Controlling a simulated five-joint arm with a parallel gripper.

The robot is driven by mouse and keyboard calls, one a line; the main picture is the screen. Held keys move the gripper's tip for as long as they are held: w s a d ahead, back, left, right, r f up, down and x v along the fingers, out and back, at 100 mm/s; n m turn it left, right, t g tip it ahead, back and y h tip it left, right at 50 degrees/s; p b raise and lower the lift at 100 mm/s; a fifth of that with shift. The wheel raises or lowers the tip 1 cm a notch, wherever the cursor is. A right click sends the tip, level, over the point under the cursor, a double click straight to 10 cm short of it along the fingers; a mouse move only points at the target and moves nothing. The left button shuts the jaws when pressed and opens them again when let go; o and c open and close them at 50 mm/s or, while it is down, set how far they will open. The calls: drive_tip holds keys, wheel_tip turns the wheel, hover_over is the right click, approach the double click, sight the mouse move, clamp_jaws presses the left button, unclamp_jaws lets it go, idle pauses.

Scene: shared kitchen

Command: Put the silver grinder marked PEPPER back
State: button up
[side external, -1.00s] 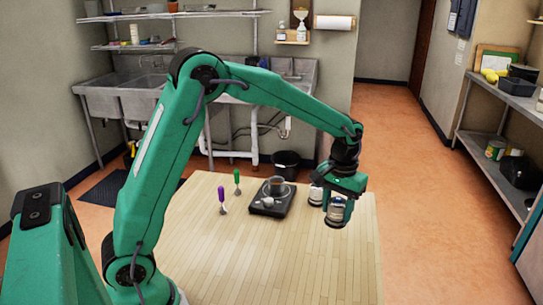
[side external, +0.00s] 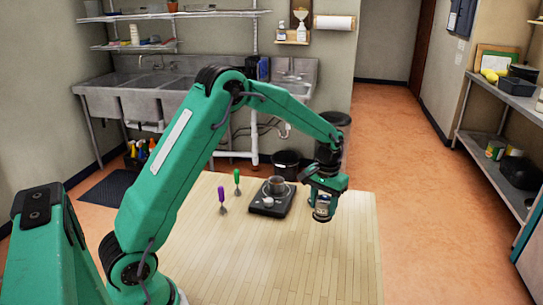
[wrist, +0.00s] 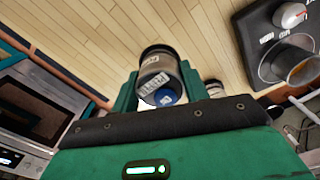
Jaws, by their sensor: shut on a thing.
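My gripper (side external: 323,201) is shut on a silver grinder (side external: 322,210) at the right side of the wooden table. The grinder is roughly upright, its upper part hidden by the gripper. I cannot tell whether its base touches the table. In the wrist view the grinder (wrist: 158,66) sits between the two fingers, with a printed label and a blue round end; the lettering is not clearly legible. A second pale, round-ended thing (wrist: 214,88) shows just beyond the right finger, mostly hidden. In the side view my gripper covers that spot.
A black hotplate (side external: 257,208) with a small pot (side external: 276,185) stands left of my gripper. Tools with purple (side external: 221,195) and green (side external: 237,177) handles stand further left. The front of the table (side external: 290,260) is clear.

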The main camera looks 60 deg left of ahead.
sight(320, 214)
drive_tip(key=shift+w+a+f, duration=0.2)
drive_tip(key=shift+a+f, duration=0.05)
drive_tip(key=shift+a, duration=0.2)
drive_tip(key=shift+w+a+f, duration=0.2)
drive_tip(key=shift+a+f, duration=0.05)
drive_tip(key=shift+a, duration=0.2)
drive_tip(key=shift+f, duration=2)
drive_tip(key=shift+f, duration=0.1)
drive_tip(key=o, duration=1.3)
wheel_tip(320, 214, up, 12)
drive_tip(key=shift+f, duration=0.1)
drive_tip(key=shift+r, duration=0.2)
